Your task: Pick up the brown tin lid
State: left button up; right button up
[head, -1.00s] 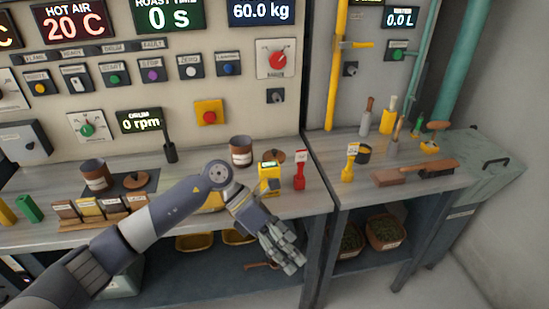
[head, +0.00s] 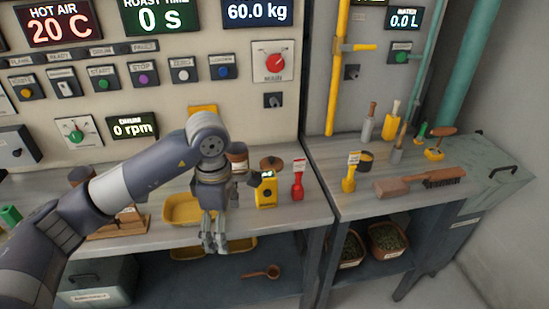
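A brown lid with a knob (head: 271,162) lies on the bench against the back, right of a brown tin (head: 238,161) that is partly hidden by my arm. My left gripper (head: 215,244) points down near the bench's front edge, left of and nearer than that lid, and apart from it. Its fingers sit close together, and I cannot tell whether they are open. Nothing shows in them. Another brown tin (head: 80,175) stands at the left, mostly behind my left arm. My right gripper is not in view.
A yellow tray (head: 181,209) lies left of my gripper. A wooden scoop (head: 262,272) lies on the lower shelf. Brushes and a mallet lie on the right bench.

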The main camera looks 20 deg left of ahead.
aim_at(277, 164)
jog(key=i, duration=1.35)
